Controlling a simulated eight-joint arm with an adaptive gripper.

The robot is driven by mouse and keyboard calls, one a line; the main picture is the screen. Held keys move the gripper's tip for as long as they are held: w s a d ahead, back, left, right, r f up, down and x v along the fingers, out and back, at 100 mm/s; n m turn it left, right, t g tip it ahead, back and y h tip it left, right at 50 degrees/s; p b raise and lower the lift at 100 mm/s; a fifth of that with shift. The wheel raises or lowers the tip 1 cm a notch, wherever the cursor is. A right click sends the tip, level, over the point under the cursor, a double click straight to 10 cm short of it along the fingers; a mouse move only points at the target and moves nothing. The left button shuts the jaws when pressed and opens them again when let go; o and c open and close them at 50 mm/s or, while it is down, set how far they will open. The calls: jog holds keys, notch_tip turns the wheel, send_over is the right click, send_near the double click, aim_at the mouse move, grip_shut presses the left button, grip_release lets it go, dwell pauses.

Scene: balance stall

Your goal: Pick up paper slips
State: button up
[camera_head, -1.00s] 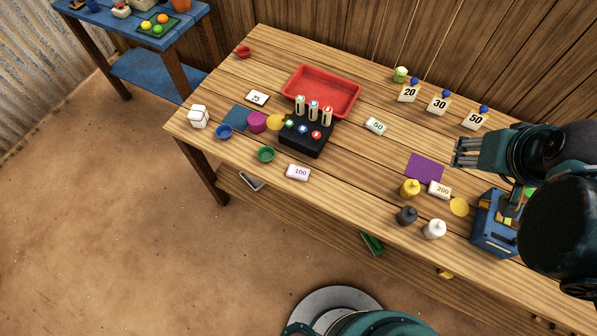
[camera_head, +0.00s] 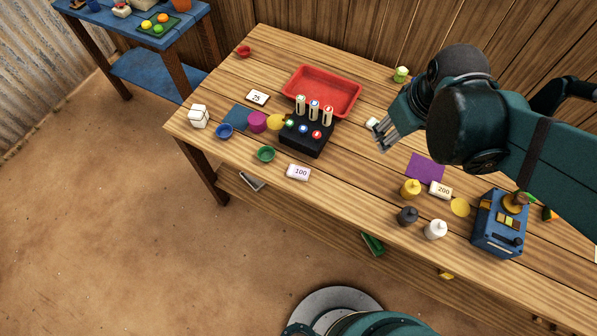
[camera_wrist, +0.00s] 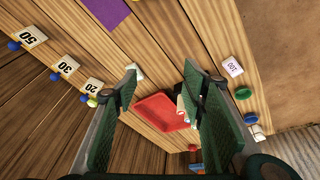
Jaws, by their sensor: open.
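My gripper (camera_head: 384,140) is open over the middle of the table, right of the red tray. In the wrist view my gripper (camera_wrist: 162,84) shows its two fingers spread, with nothing held. A small pale piece (camera_head: 373,122), earlier seen marked 50, is mostly hidden by the gripper. White pieces marked 100 (camera_head: 299,172) and 200 (camera_head: 440,190) lie near the front and right. A slip marked 25 (camera_head: 257,97) lies left of the tray. Number cards 20 (camera_wrist: 93,87), 30 (camera_wrist: 66,66) and 50 (camera_wrist: 31,37) show in the wrist view. I cannot tell which are the slips.
A red tray (camera_head: 330,84) stands at the back, behind a black block with cylinders (camera_head: 305,138). A purple sheet (camera_head: 425,167), several small pots and a blue box (camera_head: 497,226) occupy the right. The table between the 100 piece and yellow pot is clear.

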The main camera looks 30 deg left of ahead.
jog(key=s+a+f+n+g, duration=0.25)
jog(key=a+f+n, duration=0.4)
jog(key=a, duration=0.65)
jog(key=n+h, duration=0.1)
jog(key=n, duration=0.2)
send_over(299, 171)
jog(key=shift+g, duration=0.25)
notch_tip(299, 171, down, 9)
jog(key=shift+s+f, duration=0.15)
jog(key=shift+f, duration=0.1)
jog(key=shift+f+b, duration=0.4)
jog(key=shift+f, duration=0.8)
jog(key=shift+f+b, duration=0.55)
jog(key=shift+f, duration=2.05)
jog(key=c, duration=0.8)
